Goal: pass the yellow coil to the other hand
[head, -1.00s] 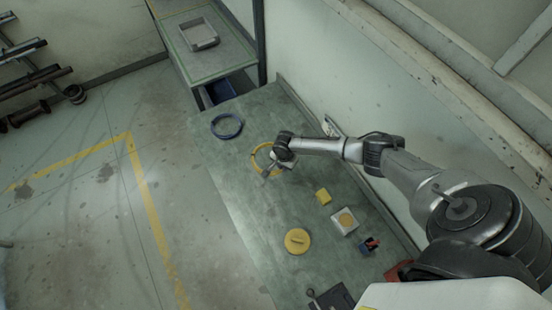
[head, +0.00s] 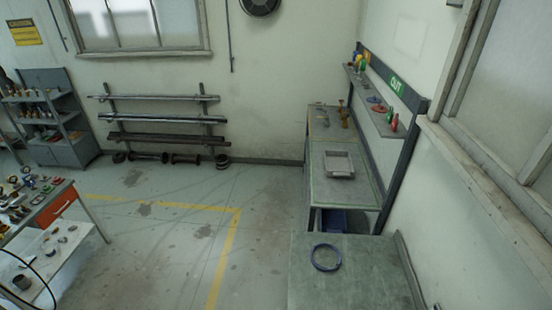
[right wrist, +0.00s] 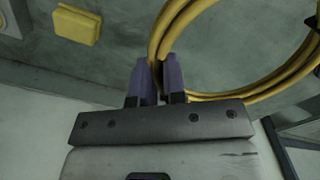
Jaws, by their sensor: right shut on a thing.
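The yellow coil (right wrist: 258,95) is a ring of several yellow loops in the right wrist view, at the upper right and cut off by the frame's top and right edges. My right gripper (right wrist: 158,75) is shut on its left side, with the strands between the two purple-grey fingers. Neither the coil nor my right gripper shows in the head view now. My left gripper is in no view.
A blue coil (head: 326,257) lies on the green-grey table (head: 350,290). Behind it stands a bench with a grey tray (head: 339,164) and a CUT rack. A yellow block (right wrist: 77,24) shows in the right wrist view. The floor left of the table is clear.

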